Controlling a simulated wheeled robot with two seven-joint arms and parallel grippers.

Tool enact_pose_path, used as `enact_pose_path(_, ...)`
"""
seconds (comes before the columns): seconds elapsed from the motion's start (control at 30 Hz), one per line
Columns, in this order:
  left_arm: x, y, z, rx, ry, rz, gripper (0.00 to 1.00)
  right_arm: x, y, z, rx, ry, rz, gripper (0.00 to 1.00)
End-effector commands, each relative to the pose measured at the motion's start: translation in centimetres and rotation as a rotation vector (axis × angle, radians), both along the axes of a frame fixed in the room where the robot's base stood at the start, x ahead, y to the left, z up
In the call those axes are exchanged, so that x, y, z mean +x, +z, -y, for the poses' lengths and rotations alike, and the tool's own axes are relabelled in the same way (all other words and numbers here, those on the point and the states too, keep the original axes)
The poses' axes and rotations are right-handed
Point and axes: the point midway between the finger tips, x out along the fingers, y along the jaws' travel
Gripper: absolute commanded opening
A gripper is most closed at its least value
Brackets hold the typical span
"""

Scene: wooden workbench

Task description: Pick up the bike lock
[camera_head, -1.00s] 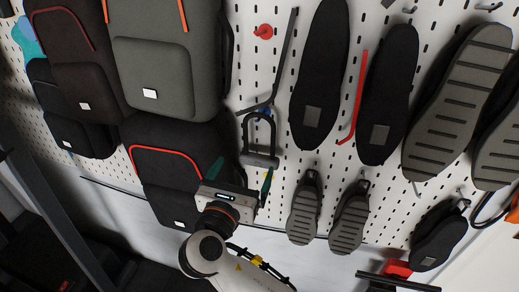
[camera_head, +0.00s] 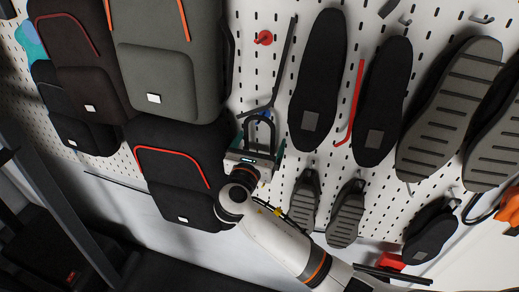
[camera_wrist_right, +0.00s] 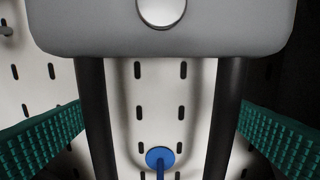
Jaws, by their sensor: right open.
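The bike lock (camera_head: 273,132) is a dark U-shaped shackle with a crossbar body, hanging upright on the pegboard from a blue hook (camera_wrist_right: 160,157). In the right wrist view its grey body (camera_wrist_right: 110,32) fills the top, with a round silver keyhole part, and its two black shackle legs run down. My right gripper (camera_head: 259,150) is at the lock and hides part of its body in the head view. Its green ridged fingers (camera_wrist_right: 160,138) stand apart, one on each side of the legs, with gaps visible between. My left gripper is not in view.
Backpacks (camera_head: 170,60) hang close on the left of the lock. A pair of black soles (camera_head: 318,85) and smaller shoes (camera_head: 304,200) hang to its right. A red hook (camera_head: 263,38) sits above. A dark rod-like thing (camera_head: 285,65) hangs just above the lock.

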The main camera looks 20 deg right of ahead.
Motion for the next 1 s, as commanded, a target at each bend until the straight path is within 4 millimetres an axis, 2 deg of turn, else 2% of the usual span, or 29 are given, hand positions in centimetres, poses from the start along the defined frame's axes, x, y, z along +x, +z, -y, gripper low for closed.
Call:
enact_pose_path(0.1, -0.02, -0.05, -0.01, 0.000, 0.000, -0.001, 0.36, -0.02, -0.03, -0.03, 0.000, 0.000, 0.000, 0.96)
enact_pose_path(0.5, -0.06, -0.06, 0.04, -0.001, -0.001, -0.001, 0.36, -0.04, -0.03, -0.04, 0.000, 0.000, 0.000, 0.31)
enact_pose_path(1.0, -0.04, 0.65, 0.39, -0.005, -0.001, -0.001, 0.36, 0.49, 0.65, 0.56, -0.001, 0.000, 0.004, 0.29)
